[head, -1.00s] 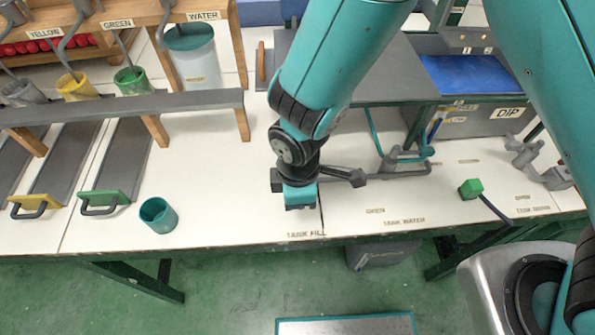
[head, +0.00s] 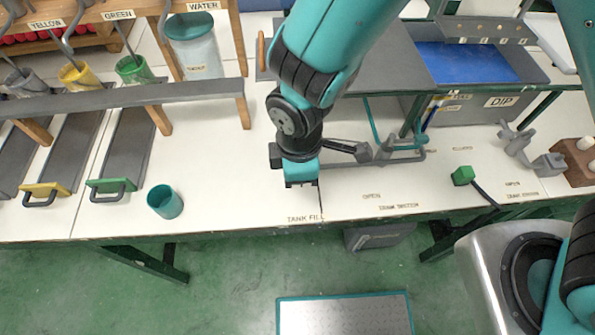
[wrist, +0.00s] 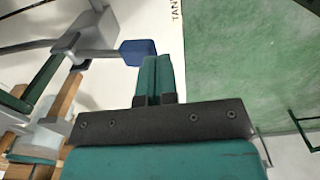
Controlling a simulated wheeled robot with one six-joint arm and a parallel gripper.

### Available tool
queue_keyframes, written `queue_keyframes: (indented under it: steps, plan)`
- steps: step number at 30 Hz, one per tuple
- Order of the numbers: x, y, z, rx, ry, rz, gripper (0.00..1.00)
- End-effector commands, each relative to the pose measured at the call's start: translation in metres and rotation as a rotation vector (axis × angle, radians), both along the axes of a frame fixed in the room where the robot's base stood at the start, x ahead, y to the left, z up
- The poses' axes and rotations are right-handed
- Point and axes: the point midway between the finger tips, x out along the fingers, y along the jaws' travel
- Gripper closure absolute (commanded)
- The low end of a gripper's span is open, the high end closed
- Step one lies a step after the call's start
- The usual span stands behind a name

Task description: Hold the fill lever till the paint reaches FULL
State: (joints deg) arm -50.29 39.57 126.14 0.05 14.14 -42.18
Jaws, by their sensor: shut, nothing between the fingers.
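My gripper (head: 301,184) is shut and empty, pointing down over the white bench near the TANK FILL label. Its closed fingers show in the wrist view (wrist: 158,78). The fill lever (wrist: 138,52) has a blue end on a grey arm, just left of my fingertips there; I cannot tell if they touch. In the head view its blue end is not clearly visible, and the grey valve (head: 384,150) stands right of my gripper. The DIP tank (head: 480,112) is at the right back, blue inside. A narrow gauge (head: 432,112) with small labels is on its front; its level is too small to read.
A green-ended lever (head: 463,176) lies on the bench at right. A teal cup (head: 165,201) stands near the front edge at left. Yellow (head: 75,78) and green (head: 131,69) paint pots stand behind a grey rail. The bench between cup and gripper is clear.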

Motion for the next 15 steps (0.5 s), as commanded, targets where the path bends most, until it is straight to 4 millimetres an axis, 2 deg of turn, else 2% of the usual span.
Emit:
queue_keyframes:
  steps: [6,10,15]
  plan:
    - [-0.01,0.002,0.045,0.005,-0.003,0.003,1.0]
    - [-0.014,0.002,0.063,0.003,-0.002,0.004,1.0]
    - [-0.017,0.001,0.074,0.001,0.0,0.004,1.0]
